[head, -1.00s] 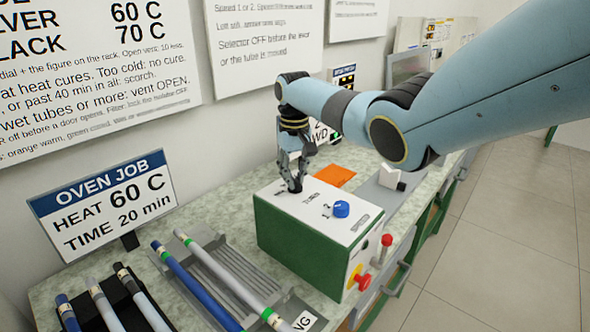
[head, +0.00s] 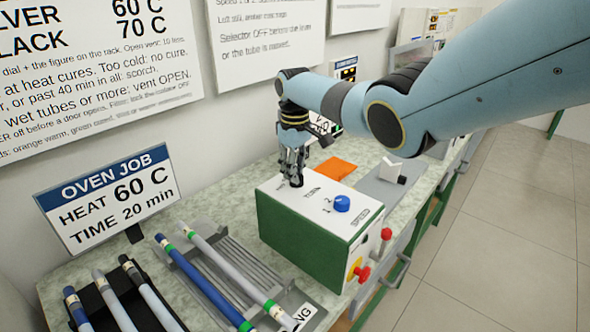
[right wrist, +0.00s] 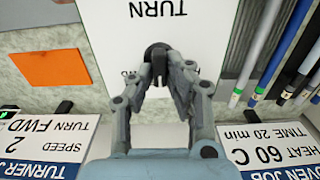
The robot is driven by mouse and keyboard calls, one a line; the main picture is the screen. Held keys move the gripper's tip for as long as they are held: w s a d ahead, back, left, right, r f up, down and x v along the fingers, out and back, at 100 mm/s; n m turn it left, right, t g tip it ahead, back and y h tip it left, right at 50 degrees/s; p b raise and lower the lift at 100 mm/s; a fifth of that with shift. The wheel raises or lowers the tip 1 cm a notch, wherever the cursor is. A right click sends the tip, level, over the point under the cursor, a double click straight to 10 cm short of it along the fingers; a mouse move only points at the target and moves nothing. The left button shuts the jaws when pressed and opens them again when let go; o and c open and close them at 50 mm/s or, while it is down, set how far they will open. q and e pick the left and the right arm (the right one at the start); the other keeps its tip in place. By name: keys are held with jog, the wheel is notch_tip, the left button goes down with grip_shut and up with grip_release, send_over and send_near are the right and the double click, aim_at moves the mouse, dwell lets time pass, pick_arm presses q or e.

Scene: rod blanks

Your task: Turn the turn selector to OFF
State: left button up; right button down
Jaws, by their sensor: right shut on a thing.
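The turn selector (right wrist: 156,50) is a dark knob on the white top of the green control box (head: 300,233), near the printed word TURN. My right gripper (head: 295,182) comes down on it from above. In the right wrist view the fingers of my right gripper (right wrist: 160,68) are shut on the knob, one on each side. The fingers hide most of the knob, and I cannot read which marking it points to. My left gripper is not in view.
A grey rack with rods (head: 215,275) stands left. An orange sheet (head: 335,168) lies behind.

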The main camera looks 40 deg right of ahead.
jog(key=shift+r, duration=0.1)
jog(key=c, duration=1.3)
grip_release()
notch_tip(320, 180, up, 12)
jog(key=shift+f, duration=0.1)
